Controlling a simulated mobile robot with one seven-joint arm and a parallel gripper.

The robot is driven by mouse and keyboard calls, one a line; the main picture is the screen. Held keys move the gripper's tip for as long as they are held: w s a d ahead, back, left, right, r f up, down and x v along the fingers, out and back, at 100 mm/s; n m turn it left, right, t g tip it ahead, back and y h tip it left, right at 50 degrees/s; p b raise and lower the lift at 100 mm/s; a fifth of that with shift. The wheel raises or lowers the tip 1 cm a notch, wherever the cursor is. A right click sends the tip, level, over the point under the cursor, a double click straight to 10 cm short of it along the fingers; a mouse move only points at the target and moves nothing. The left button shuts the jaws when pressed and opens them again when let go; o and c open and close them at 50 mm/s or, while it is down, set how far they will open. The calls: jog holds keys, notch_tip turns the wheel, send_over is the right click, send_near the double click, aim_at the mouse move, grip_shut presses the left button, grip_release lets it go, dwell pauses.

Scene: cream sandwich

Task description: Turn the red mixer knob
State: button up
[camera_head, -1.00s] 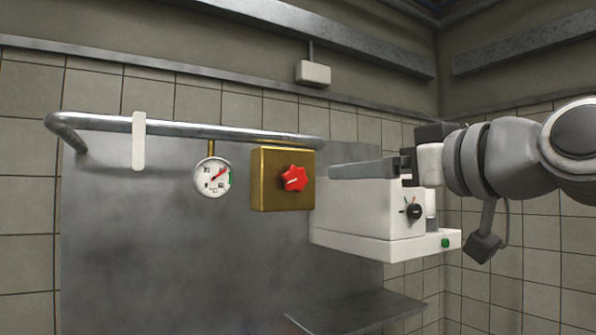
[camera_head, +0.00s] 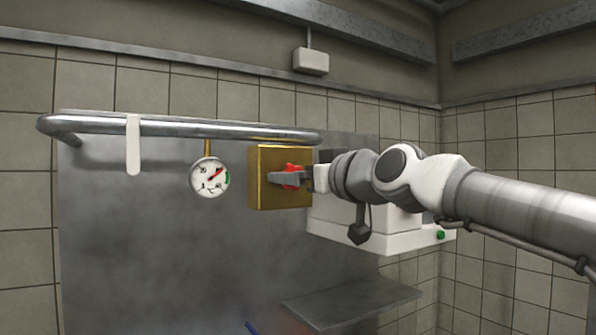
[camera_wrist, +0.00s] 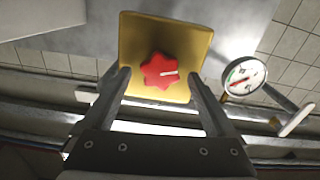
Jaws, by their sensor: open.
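The red star-shaped mixer knob (camera_head: 291,176) is on the front of a brass box (camera_head: 264,160) below a metal pipe. In the head view my gripper (camera_head: 284,178) is in front of the knob and hides part of it. In the wrist view the whole knob (camera_wrist: 160,71) shows, with a white pointer line toward the right, on the brass face (camera_wrist: 185,38). My gripper (camera_wrist: 158,88) is open, its two fingers on either side of the knob. A gap shows between knob and fingers; I cannot tell whether the tips touch the box.
A round dial gauge (camera_head: 210,177) hangs left of the box, under the pipe (camera_head: 215,130). A white strip (camera_head: 133,145) hangs further left. A white machine (camera_head: 370,240) stands behind my arm at the right, above a metal shelf (camera_head: 350,302).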

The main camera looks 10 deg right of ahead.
jog(key=shift+w+a, duration=0.1)
jog(key=shift+w, duration=0.15)
jog(key=c, duration=1.4)
jog(key=m+b, duration=0.5)
jog(key=m, duration=0.4)
jog(key=shift+f+m+b, duration=0.1)
jog(key=shift+m+b, duration=0.2)
jog(key=shift+m, duration=0.1)
